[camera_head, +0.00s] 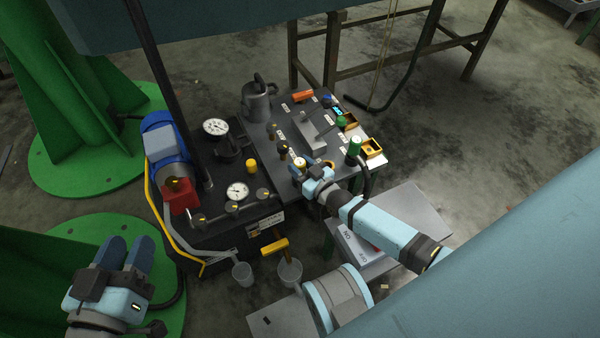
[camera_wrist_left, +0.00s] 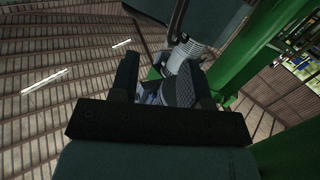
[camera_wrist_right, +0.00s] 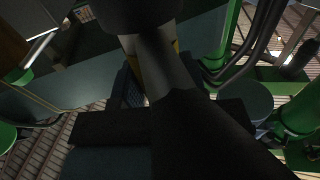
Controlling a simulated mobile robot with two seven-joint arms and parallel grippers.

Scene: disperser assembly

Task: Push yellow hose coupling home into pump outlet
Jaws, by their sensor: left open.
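Several yellow parts show in the head view, and I cannot tell for sure which is the hose coupling. A yellow T-shaped piece (camera_head: 275,246) sticks out at the cart's front edge. A short yellow cylinder (camera_head: 252,166) stands on the dark deck. The red pump block (camera_head: 180,196) sits below a blue motor (camera_head: 164,141); its outlet is not clear. My left gripper (camera_head: 126,252) is open, at the lower left, away from the cart.
Gauges (camera_head: 215,127) and a grey can (camera_head: 258,101) stand on the cart. A dark post rises from its deck. Clear cups (camera_head: 242,273) hang or stand at its front. Green columns (camera_head: 75,130) flank the left. A grey box (camera_head: 400,225) lies under my right arm.

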